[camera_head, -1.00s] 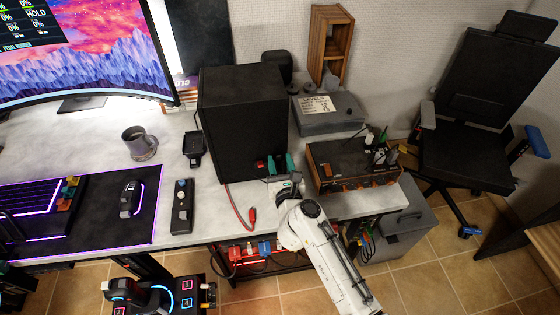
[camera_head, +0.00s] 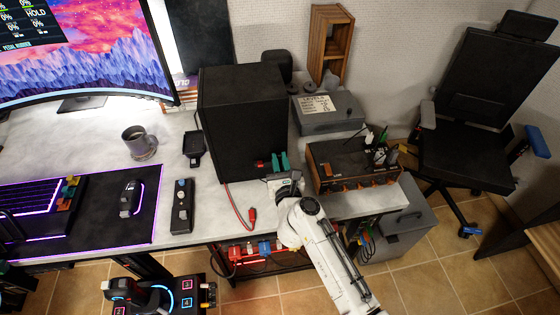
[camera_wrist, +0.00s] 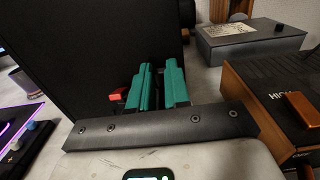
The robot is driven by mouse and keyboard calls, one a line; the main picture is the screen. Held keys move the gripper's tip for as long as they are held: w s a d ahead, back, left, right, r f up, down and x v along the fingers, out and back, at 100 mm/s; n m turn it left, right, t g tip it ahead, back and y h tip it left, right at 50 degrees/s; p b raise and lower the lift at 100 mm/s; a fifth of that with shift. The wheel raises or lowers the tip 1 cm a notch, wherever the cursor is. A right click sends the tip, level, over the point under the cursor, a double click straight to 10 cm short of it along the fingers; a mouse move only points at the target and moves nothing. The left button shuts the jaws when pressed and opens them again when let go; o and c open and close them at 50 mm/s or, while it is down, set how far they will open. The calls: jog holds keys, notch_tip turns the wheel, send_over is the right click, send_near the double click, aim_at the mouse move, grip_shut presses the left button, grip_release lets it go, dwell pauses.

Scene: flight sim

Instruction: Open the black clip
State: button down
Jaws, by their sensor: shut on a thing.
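My gripper (camera_head: 280,161) has teal fingers and is at the front right of a tall black box (camera_head: 243,118). In the wrist view the fingers (camera_wrist: 160,88) stand close together, with a narrow dark gap between them. They are shut on a thin dark piece, which I take to be the black clip; the fingers hide nearly all of it. A small red part (camera_wrist: 118,95) with black beside it sits just left of the fingers, against the box face. It also shows in the head view (camera_head: 260,164).
A mug (camera_head: 140,142) and mouse (camera_head: 130,199) lie further left.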

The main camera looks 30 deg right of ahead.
jog(key=shift+f, duration=0.1)
jog(key=b, duration=0.3)
jog(key=shift+f+b, duration=0.35)
jog(key=shift+s+t+b, duration=0.1)
jog(key=shift+t+b, duration=0.3)
jog(key=shift+b, duration=0.15)
jog(key=t+b, duration=0.1)
jog(key=b, duration=0.5)
jog(key=shift+s+f+h+b, duration=0.1)
jog(key=shift+f+h+b, duration=0.1)
jog(key=shift+h+b, duration=0.2)
jog(key=shift+a+r+t+b, duration=0.1)
jog(key=shift+t+b, duration=0.3)
jog(key=shift+b, duration=0.6)
jog(key=shift+r, duration=0.15)
jog(key=c, duration=1.1)
grip_release()
jog(key=shift+s, duration=0.1)
